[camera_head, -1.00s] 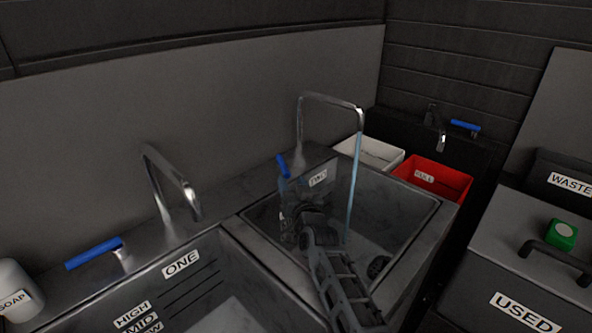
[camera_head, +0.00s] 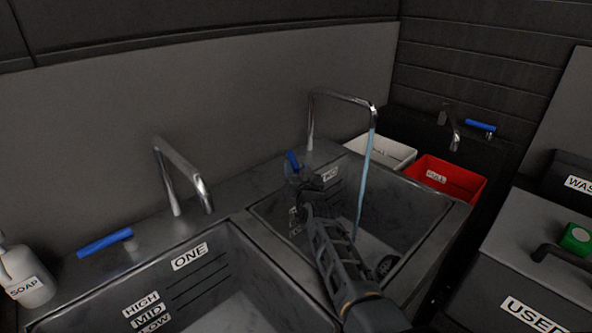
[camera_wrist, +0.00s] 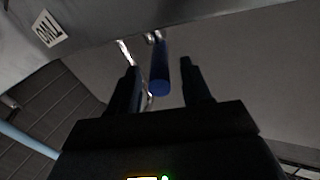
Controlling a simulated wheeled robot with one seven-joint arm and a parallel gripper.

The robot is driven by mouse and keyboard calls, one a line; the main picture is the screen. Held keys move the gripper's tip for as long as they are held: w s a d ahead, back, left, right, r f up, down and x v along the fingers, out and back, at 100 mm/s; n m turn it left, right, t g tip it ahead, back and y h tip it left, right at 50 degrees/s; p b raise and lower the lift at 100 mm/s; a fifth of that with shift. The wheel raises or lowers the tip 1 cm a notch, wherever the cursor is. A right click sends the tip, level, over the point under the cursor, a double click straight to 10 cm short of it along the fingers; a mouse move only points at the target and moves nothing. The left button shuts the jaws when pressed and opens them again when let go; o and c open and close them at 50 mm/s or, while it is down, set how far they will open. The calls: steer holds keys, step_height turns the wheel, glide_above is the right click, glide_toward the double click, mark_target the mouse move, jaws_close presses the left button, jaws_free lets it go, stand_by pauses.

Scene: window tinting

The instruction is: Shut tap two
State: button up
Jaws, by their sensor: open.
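Tap two's blue lever (camera_head: 292,161) stands behind the right sink, pointing up and out from the ledge. Its spout (camera_head: 343,97) arches over the right sink, and a stream of water (camera_head: 365,170) runs from it. My gripper (camera_head: 300,178) is open at the lever, which it partly hides in the head view. In the wrist view the blue lever (camera_wrist: 160,68) shows between the two open fingers of my gripper (camera_wrist: 158,85), nearer the left finger. I cannot tell whether they touch. The label TWO (camera_wrist: 47,28) is at the upper left there.
The sink marked ONE (camera_head: 190,257) is at the left, with its own spout (camera_head: 182,178) and blue lever (camera_head: 105,243). A soap bottle (camera_head: 27,277) stands far left. White (camera_head: 380,153) and red (camera_head: 446,180) bins are beyond the right sink. A dark round object (camera_head: 386,266) lies in the right sink.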

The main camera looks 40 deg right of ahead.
steer(key=shift+w+d+f+b, duration=0.1)
steer(key=shift+w+d+b, duration=0.25)
steer(key=shift+w, duration=0.3)
jaws_close()
stand_by(0.4)
